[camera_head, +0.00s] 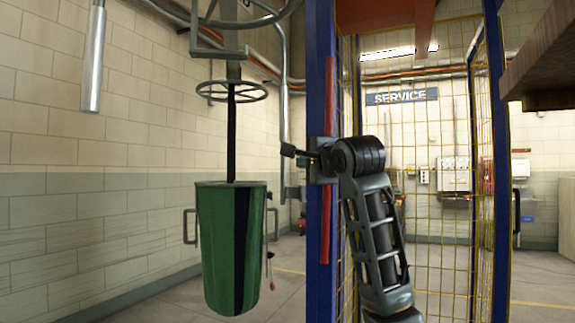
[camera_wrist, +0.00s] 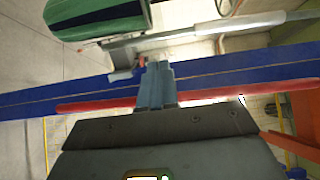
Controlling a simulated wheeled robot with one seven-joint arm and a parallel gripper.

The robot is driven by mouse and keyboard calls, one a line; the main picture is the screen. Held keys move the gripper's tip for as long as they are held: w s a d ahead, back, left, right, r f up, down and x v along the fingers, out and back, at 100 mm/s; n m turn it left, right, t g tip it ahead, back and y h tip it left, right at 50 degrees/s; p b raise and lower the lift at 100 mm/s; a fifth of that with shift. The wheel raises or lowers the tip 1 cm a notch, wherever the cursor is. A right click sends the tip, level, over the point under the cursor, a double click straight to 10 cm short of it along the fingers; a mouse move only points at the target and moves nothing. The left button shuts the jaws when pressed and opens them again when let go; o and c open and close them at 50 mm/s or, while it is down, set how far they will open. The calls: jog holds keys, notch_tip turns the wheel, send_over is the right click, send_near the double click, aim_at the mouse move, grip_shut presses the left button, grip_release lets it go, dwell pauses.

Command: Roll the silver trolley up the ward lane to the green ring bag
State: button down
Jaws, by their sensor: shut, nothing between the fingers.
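The green bag (camera_head: 219,250) hangs at left in the head view, upright on a dark strap (camera_head: 231,140). It has a dark vertical stripe and a grey handle on each side. A grey ring (camera_head: 233,91) surrounds the strap above it. The bag also shows at the top of the wrist view (camera_wrist: 95,15). My gripper (camera_head: 289,151) is shut and empty, right of the bag and apart from it, by the blue post. Its closed fingers (camera_wrist: 157,68) also show in the wrist view. I cannot clearly pick out the silver trolley.
A blue post (camera_head: 319,240) with a red strip (camera_head: 327,190) stands close by my gripper; whether they touch is unclear. Yellow mesh (camera_head: 430,240) is behind my arm. A silver pipe (camera_head: 94,60) hangs at upper left. A brown slab (camera_head: 545,55) juts in at upper right.

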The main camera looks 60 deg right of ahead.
aim_at(285, 164)
jog(key=p+x, duration=0.1)
jog(key=x, duration=0.9)
jog(key=shift+w+d, duration=0.15)
jog(key=shift+d, duration=0.05)
jog(key=shift+w, duration=0.1)
